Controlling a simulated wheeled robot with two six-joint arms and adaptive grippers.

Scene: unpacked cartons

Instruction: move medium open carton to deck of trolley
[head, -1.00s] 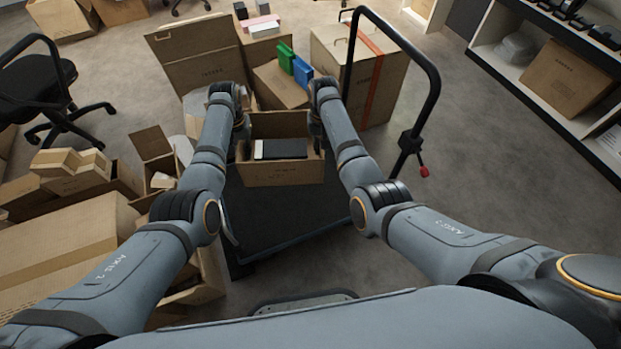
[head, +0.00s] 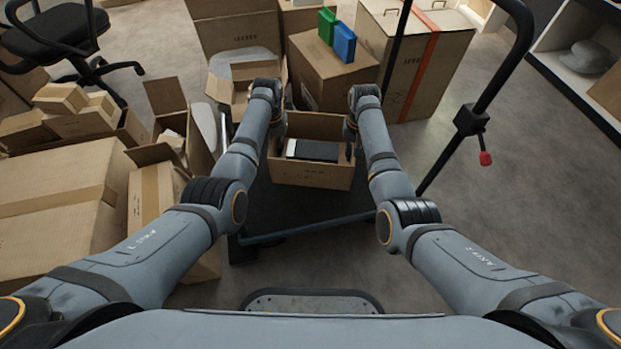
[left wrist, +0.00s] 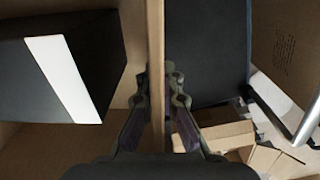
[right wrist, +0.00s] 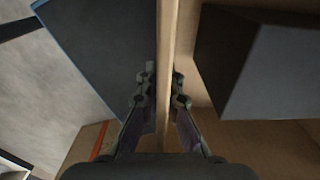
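The medium open carton (head: 311,174) is upright with its top open and a black-and-white box (head: 312,150) inside. My left gripper (head: 277,128) is shut on its left wall, one finger on each side, as the left wrist view (left wrist: 156,85) shows. My right gripper (head: 351,135) pinches the opposite wall (right wrist: 167,50) in the same way. The black trolley deck (head: 300,212) lies beneath and in front of the carton. It also shows outside the carton in both wrist views (left wrist: 205,50). I cannot tell exactly how large any gap between carton and deck is.
The trolley's black handle (head: 499,75) with a red knob stands at right. Behind are a carton with green and blue boxes (head: 335,75) and a large orange-taped carton (head: 414,60). Several cartons (head: 60,205) crowd the left. The floor at right (head: 520,180) is clear.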

